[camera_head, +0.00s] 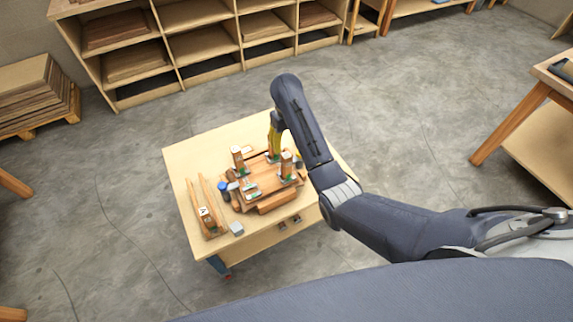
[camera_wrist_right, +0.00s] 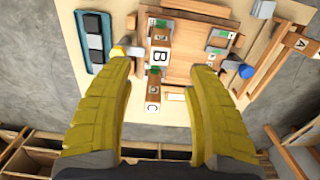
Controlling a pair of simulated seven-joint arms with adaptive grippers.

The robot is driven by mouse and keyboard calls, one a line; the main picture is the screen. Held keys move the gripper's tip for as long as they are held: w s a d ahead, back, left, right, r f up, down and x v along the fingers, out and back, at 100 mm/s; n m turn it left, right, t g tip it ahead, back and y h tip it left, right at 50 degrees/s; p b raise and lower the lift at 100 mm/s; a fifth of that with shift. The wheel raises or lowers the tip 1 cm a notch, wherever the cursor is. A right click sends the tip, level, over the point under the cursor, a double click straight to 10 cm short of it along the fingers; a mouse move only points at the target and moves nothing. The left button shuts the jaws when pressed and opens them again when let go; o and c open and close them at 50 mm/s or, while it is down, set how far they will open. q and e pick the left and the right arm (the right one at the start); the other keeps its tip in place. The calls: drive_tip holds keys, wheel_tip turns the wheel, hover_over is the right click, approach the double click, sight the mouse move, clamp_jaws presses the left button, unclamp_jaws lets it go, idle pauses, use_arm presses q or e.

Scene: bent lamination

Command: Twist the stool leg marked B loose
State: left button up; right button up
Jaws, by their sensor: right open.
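In the right wrist view the stool leg marked B (camera_wrist_right: 160,52) stands on the upturned stool (camera_wrist_right: 185,65), its label facing the camera. A leg marked C (camera_wrist_right: 153,102) is beside it, lower in the picture. In the head view the stool (camera_head: 262,187) lies on the workbench with upright legs; their labels are too small to read there. My right gripper (camera_wrist_right: 165,65) has its yellow fingers wide apart with nothing between them. B appears between and beyond the fingertips, not gripped. The right gripper also shows at the stool's far side in the head view (camera_head: 274,150). My left gripper is out of view.
A piece marked A (camera_head: 204,213) lies with long wooden strips at the workbench's left. A blue-capped item (camera_head: 224,188) and a small grey block (camera_head: 237,228) are near the stool. A teal tray (camera_wrist_right: 92,62) lies beside it. Shelves (camera_head: 190,50) stand behind.

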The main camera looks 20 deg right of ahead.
sight(287, 165)
wheel_tip(287, 165, down, 13)
drive_tip(key=shift+f, duration=0.2)
idle(0.6)
drive_tip(key=shift+c, duration=0.2)
clamp_jaws()
drive_tip(key=shift+n, duration=1.9)
